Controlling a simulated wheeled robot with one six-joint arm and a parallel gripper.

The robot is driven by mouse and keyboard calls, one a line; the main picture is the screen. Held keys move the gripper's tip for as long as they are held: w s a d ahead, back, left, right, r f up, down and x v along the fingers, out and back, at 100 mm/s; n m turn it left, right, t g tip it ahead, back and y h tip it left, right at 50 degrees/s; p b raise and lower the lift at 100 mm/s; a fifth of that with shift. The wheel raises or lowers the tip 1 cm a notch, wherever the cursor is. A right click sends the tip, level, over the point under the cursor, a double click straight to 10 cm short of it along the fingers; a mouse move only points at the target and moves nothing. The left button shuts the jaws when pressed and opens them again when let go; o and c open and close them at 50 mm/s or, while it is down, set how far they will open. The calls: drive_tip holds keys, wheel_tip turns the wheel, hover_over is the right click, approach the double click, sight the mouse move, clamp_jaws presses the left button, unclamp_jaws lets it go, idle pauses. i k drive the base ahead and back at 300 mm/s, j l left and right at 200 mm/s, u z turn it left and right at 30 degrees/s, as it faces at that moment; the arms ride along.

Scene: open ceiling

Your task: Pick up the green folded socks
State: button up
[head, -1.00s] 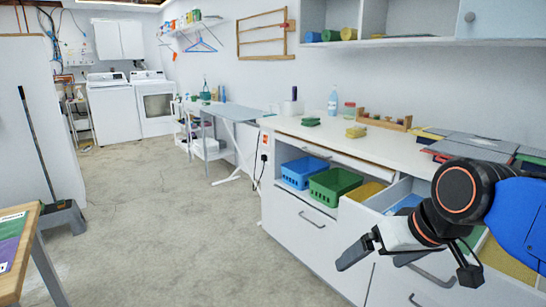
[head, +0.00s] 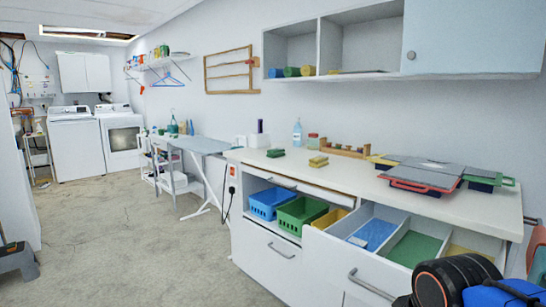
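A small green folded item (head: 275,153), which looks like the green folded socks, lies on the white counter (head: 350,178) toward its far left end. A yellow folded item (head: 318,161) of similar shape lies to its right, apart from it. A rolled green item (head: 291,72) also sits in the wall shelf, between a blue and a yellow one. My gripper is out of the picture; only a dark joint of my arm shows at the lower right corner, well away from the green item.
An open drawer (head: 365,262) with blue, green and yellow compartments sticks out below the counter. Blue (head: 269,203) and green (head: 301,214) baskets stand in an open bay. Grey-lidded cases (head: 425,175) cover the counter's right part. A wooden rack (head: 346,150) stands behind.

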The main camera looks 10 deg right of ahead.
sight(278, 152)
drive_tip(key=i+j+u, duration=0.15)
drive_tip(key=i+u, duration=0.15)
drive_tip(key=u, duration=0.15)
drive_tip(key=i+j+u, duration=0.1)
drive_tip(key=i+u, duration=0.3)
drive_tip(key=k, duration=0.1)
